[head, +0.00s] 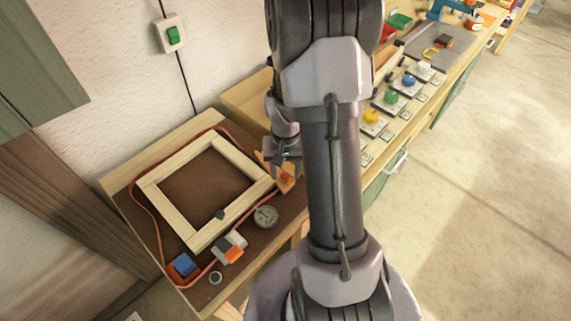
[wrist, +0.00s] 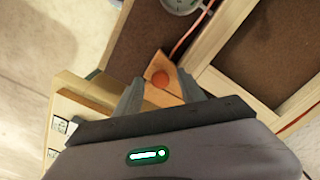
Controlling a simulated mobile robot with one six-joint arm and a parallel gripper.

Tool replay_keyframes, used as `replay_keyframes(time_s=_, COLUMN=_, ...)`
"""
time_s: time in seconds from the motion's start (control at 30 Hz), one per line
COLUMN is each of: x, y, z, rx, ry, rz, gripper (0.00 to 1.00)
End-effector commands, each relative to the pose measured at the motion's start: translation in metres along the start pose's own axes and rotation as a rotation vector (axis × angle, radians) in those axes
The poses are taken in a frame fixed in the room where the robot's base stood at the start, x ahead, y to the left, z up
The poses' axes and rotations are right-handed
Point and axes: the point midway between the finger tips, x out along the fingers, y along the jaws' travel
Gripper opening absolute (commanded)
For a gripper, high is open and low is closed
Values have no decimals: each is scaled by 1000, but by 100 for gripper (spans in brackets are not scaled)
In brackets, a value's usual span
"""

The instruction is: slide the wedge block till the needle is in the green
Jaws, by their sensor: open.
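My gripper (head: 285,166) is open above the block. In the wrist view its fingers (wrist: 160,78) stand either side of the knob; I cannot tell whether they touch anything. The round dial gauge (head: 265,216) lies just outside the frame's near side and is cut off at the top of the wrist view (wrist: 182,4). Its needle and green zone are too small to read.
The brown board (head: 205,185) carries the frame. A red cord (head: 150,215) loops around it. A blue block (head: 183,265), an orange-and-grey block (head: 232,252) and a small ring (head: 215,277) lie near the front. A bench with coloured knobs (head: 391,97) runs off to the right.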

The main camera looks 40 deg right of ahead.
Motion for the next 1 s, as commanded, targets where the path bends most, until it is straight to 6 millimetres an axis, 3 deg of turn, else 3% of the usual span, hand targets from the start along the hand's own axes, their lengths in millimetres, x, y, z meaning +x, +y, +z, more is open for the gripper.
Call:
replay_keyframes(time_s=0.13, x=-29, y=0, z=-1, rx=1, ry=4, rz=-1, gripper=47)
replay_keyframes(time_s=0.4, x=-120, y=0, z=-1, rx=0, ry=7, rz=-1, gripper=47)
replay_keyframes(time_s=0.53, x=-152, y=0, z=0, rx=0, ry=4, rz=0, gripper=47)
replay_keyframes(time_s=0.7, x=-171, y=0, z=0, rx=0, ry=2, rz=0, gripper=47)
replay_keyframes(time_s=1.0, x=-172, y=0, z=0, rx=0, ry=1, rz=0, gripper=47)
